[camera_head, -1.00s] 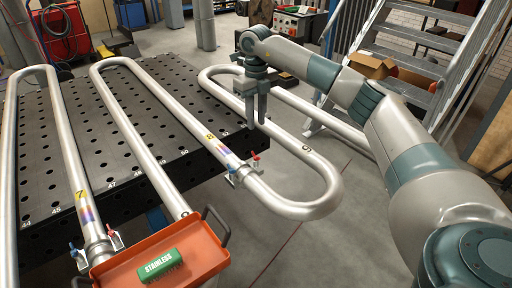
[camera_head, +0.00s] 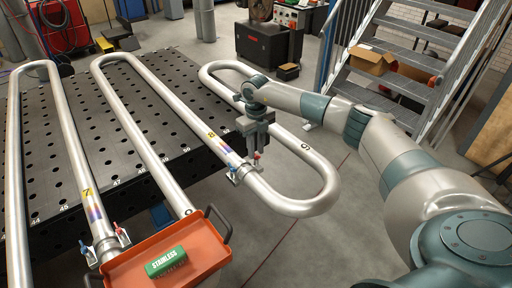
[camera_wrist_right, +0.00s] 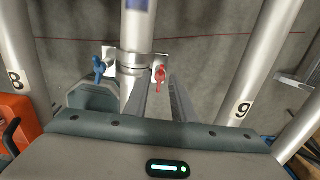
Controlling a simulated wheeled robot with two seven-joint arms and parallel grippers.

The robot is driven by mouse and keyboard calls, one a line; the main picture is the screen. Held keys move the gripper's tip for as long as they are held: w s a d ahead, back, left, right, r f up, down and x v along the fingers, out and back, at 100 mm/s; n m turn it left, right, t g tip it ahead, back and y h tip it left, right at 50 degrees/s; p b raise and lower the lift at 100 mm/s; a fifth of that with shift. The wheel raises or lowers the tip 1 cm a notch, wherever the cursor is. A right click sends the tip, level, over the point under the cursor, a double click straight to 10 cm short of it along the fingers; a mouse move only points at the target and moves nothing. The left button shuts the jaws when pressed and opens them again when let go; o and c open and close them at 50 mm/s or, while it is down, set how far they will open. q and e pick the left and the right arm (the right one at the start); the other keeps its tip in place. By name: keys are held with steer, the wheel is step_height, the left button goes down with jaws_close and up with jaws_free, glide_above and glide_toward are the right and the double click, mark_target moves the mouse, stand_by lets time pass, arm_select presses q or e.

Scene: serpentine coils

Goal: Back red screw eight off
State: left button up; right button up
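The pipe marked 8 (camera_head: 222,149) carries a clamp (camera_head: 240,174) near the table's edge. Its small red screw (camera_head: 257,157) is on the right side; the wrist view shows the red screw (camera_wrist_right: 160,74) and a blue screw (camera_wrist_right: 100,67) on opposite sides of the pipe. My right gripper (camera_head: 256,148) points down just above and beside the red screw. In the wrist view its two fingers (camera_wrist_right: 160,92) are apart, with the red screw appearing just beyond the gap between their tips. I see nothing held. I cannot tell whether a finger touches the screw. My left gripper is out of view.
An orange tray (camera_head: 205,252) with a green block marked STAINLESS (camera_head: 166,262) stands at the front. Another clamp (camera_head: 105,246) with blue and red screws sits on pipe 7. The pipe bend marked 9 (camera_head: 322,190) passes close right of my gripper. A perforated black table (camera_head: 110,160) lies beneath the pipes.

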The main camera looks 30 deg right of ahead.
jaws_close()
